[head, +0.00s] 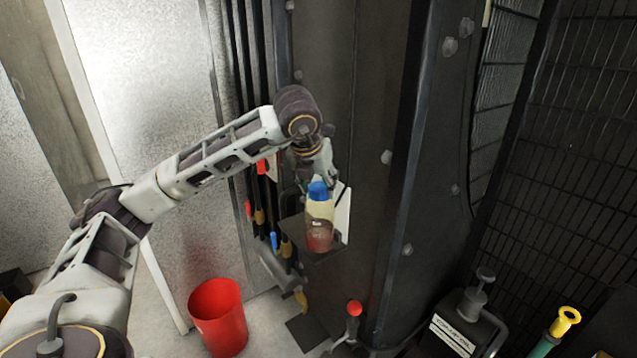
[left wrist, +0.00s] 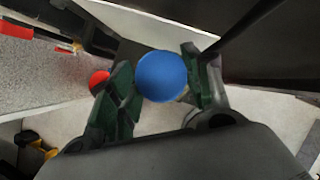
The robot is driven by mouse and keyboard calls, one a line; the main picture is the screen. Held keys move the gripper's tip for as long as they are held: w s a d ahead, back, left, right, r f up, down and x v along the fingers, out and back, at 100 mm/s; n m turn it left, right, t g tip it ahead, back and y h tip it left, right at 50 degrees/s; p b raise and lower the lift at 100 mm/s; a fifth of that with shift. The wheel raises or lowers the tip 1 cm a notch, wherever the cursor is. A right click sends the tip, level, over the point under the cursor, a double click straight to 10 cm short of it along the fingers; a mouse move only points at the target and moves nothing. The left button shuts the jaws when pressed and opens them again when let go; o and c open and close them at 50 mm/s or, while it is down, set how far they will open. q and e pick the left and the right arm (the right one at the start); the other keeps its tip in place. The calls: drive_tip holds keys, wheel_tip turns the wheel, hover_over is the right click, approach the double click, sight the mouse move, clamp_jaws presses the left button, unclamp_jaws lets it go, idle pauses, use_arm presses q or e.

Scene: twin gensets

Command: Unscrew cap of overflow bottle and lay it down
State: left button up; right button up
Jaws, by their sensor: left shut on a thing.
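The overflow bottle (head: 319,222) stands upright on a small dark shelf (head: 328,258) on the side of the dark machine casing. It is pale yellowish above and reddish below. Its blue cap (head: 318,191) sits at the top of the bottle. My left gripper (head: 312,176) reaches it from above and is shut on the cap. In the left wrist view the round blue cap (left wrist: 161,76) lies between the two dark green finger pads of my left gripper (left wrist: 160,84). Whether the cap is loose on the neck cannot be told. My right gripper is not in view.
A red bucket (head: 218,318) stands on the floor at lower left. Tools with coloured handles (head: 262,200) hang just left of the bottle. A red-knobbed lever (head: 353,310) rises below. A dark labelled container (head: 462,325) stands at lower right.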

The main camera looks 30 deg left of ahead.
use_arm(q)
drive_tip(key=shift+r, duration=0.15)
drive_tip(key=o, duration=1.1)
drive_tip(key=shift+c, duration=0.2)
drive_tip(key=shift+c, duration=0.4)
drive_tip(key=shift+f, duration=0.2)
drive_tip(key=shift+f+m+b, duration=0.1)
drive_tip(key=shift+m+b, duration=0.3)
drive_tip(key=shift+a+m+h+b, duration=0.15)
drive_tip(key=shift+m+h+b, duration=0.4)
drive_tip(key=shift+m, duration=0.25)
drive_tip(key=shift+m+h, duration=0.25)
drive_tip(key=shift+m, duration=0.25)
drive_tip(key=shift+m+b, duration=0.3)
drive_tip(key=shift+b, duration=0.05)
